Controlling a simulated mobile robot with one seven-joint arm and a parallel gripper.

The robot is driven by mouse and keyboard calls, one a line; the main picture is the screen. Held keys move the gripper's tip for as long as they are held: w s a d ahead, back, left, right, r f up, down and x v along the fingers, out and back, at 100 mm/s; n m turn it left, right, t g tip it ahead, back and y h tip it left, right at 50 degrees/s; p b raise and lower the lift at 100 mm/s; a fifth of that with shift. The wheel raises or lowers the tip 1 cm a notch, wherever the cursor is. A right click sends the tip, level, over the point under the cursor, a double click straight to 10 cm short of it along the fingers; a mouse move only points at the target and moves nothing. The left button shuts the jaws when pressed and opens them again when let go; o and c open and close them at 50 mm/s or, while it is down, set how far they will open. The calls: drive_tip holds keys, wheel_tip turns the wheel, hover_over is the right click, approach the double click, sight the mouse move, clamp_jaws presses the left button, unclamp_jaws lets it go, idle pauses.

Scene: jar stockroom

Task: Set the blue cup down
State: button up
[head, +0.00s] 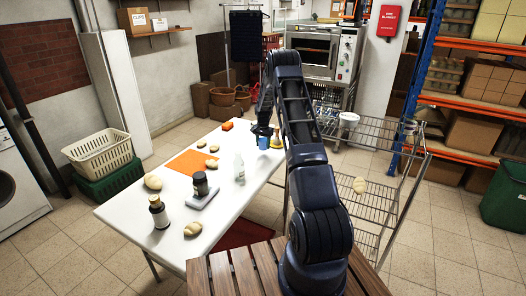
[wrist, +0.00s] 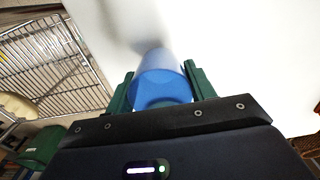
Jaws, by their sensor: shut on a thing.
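The blue cup (wrist: 162,82) is between the two green fingers of my gripper (wrist: 160,88) in the wrist view. The gripper is shut on it. In the head view the blue cup (head: 263,142) shows at the far right edge of the white table (head: 130,212), just below my gripper (head: 264,130). The wrist view shows the white table top (wrist: 235,40) behind the cup, with a soft shadow by it. I cannot tell whether the cup's base touches the table.
A yellow bottle (head: 275,140) is close beside the cup. A clear bottle (head: 239,167), an orange mat (head: 190,162), a dark jar on a scale (head: 200,184), a brown bottle (head: 158,212) and several bread-like lumps (head: 153,182) occupy the table. A wire rack (head: 360,187) stands to the right.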

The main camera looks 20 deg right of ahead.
sight(263, 149)
drive_tip(key=shift+f, duration=2.2)
drive_tip(key=shift+f, duration=0.15)
drive_tip(key=o, duration=1)
drive_tip(key=shift+c, duration=0.2)
